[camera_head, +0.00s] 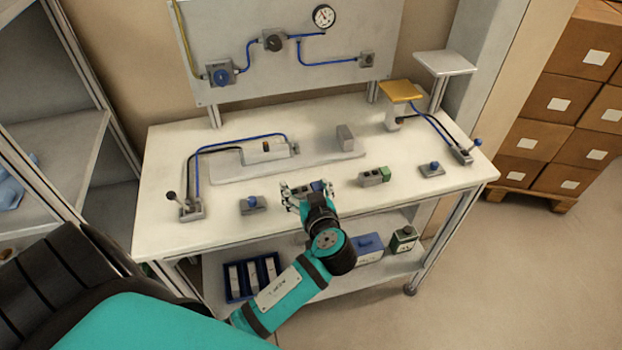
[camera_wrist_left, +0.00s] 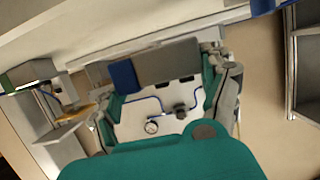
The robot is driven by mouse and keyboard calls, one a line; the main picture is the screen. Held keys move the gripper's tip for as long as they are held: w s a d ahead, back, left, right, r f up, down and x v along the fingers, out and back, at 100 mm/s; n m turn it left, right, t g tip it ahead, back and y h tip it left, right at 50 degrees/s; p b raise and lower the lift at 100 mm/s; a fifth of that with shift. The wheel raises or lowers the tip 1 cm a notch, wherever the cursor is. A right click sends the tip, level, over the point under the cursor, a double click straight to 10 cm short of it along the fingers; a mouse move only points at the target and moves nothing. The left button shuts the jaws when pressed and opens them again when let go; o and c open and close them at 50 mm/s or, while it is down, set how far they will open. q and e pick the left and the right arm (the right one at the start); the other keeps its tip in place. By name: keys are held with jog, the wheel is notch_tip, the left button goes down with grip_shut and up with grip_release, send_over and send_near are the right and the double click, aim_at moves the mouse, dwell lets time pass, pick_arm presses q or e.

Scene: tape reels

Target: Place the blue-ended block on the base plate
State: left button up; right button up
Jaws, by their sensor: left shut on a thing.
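The blue-ended block shows in the left wrist view as a grey body with a blue end (camera_wrist_left: 124,77). My left gripper (camera_head: 306,189) is shut on it, with a finger on either side. In the head view the block (camera_head: 317,186) is partly hidden by the gripper, near the table's front edge. The base plate (camera_head: 228,172) is a thin pale slab lying farther back on the table, behind the gripper. A grey cylinder unit (camera_head: 262,153) and an upright grey block (camera_head: 345,138) stand on it. My right gripper is not in view.
A green-ended block (camera_head: 370,178) lies to the right of the gripper. Blue-button boxes (camera_head: 253,204) (camera_head: 431,169) sit along the front edge. Lever units (camera_head: 190,208) (camera_head: 463,154) stand at both sides. Blue tubing (camera_head: 235,145) runs over the plate's left part.

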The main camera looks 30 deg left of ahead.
aim_at(314, 183)
pick_arm(q)
jog(key=w, duration=0.1)
jog(key=w+a, duration=0.1)
jog(key=shift+w+f, duration=0.1)
jog(key=shift+w, duration=0.3)
jog(key=shift+w+a+f+p, duration=0.15)
jog(key=shift+w+p, duration=0.25)
jog(key=shift+w+a+f+p, duration=0.1)
jog(key=shift+w+f+p, duration=0.05)
jog(key=shift+w+p, duration=0.2)
notch_tip(314, 183, down, 2)
jog(key=shift+f, duration=0.4)
jog(key=shift+f, duration=0.2)
jog(key=o, duration=1.2)
jog(key=shift+r, duration=0.1)
